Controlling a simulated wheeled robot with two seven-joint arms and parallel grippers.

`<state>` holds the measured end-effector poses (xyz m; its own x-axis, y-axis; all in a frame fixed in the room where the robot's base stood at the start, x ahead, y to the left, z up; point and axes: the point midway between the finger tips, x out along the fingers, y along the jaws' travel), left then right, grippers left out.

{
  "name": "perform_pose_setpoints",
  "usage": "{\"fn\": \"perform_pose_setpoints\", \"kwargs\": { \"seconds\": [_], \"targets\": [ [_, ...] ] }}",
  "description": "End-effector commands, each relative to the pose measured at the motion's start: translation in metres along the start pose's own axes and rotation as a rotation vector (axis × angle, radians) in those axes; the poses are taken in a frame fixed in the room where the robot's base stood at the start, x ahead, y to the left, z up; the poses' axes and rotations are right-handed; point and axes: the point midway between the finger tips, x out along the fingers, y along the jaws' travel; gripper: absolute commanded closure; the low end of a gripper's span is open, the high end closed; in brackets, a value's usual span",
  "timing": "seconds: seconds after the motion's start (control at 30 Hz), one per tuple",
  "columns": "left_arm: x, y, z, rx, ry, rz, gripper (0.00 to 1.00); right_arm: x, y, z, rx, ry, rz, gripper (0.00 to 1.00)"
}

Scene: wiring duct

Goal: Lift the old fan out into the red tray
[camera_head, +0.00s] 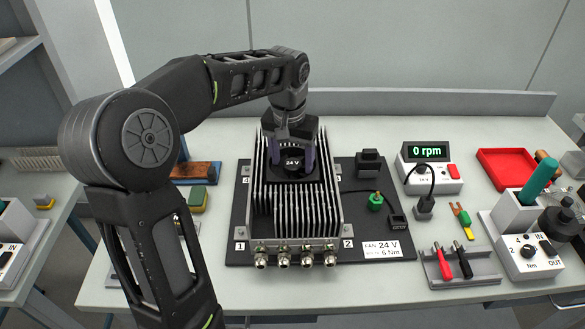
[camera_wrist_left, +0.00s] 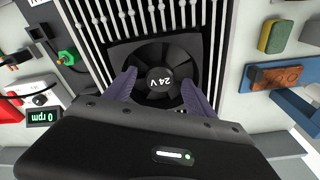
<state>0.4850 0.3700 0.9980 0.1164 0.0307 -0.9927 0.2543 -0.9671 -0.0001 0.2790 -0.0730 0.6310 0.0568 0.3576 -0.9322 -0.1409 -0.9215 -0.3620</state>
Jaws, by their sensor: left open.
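The old fan (camera_head: 292,172) is a black square unit with a 24 V hub. It sits among the fins of the grey heat-sink housing (camera_head: 327,215). In the left wrist view the fan (camera_wrist_left: 178,57) lies below my left gripper (camera_wrist_left: 165,88). The gripper's two purple fingers are open on either side of the hub. In the head view the left gripper (camera_head: 292,150) is above the fan; I cannot tell if the fingers touch it. The red tray (camera_head: 508,172) is empty at the right back of the table. My right gripper is not in view.
A black base plate (camera_head: 376,222) carries the housing, a green connector (camera_head: 375,202) and a black socket. A 0 rpm meter (camera_head: 431,165), a rack with red and black probes (camera_head: 459,265) and a torque driver station (camera_head: 520,240) stand to the right. Front connectors (camera_head: 284,258) stick out of the housing.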

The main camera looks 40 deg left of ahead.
Motion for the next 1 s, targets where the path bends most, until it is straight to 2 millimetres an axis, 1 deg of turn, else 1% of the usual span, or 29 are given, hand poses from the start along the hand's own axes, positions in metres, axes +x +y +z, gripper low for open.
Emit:
{"fn": "perform_pose_setpoints", "kwargs": {
  "seconds": [0.07, 0.77, 1.0],
  "targets": [
    [-0.0002, 0.0000, -0.0001, 0.000, 0.000, 0.000, 0.36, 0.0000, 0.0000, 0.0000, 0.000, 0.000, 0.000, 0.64],
    [-0.0002, 0.0000, 0.0000, 0.000, 0.000, 0.000, 0.93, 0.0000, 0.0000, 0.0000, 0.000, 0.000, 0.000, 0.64],
    [-0.0012, 0.0000, -0.0004, 0.000, 0.001, 0.000, 0.94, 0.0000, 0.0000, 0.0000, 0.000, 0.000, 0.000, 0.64]
  ]
}}
